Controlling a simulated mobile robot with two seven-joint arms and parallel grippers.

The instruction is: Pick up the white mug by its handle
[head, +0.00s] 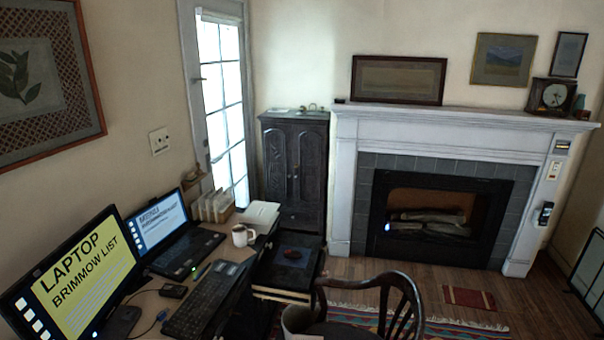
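The white mug (240,236) stands upright on the desk (148,303), right of the open laptop (168,237) and in front of a pale stack of paper or books. Its handle (251,236) appears to be on the right side of the mug. The mug is small in this view, so what is inside it cannot be made out. Neither of my grippers shows in the head view.
A monitor (75,280) stands at the desk's left, with a keyboard (207,300) before it. A wooden chair (385,305) stands right of the desk. A dark cabinet (294,170) and a fireplace (440,215) are behind. Wooden floor is open before the fireplace.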

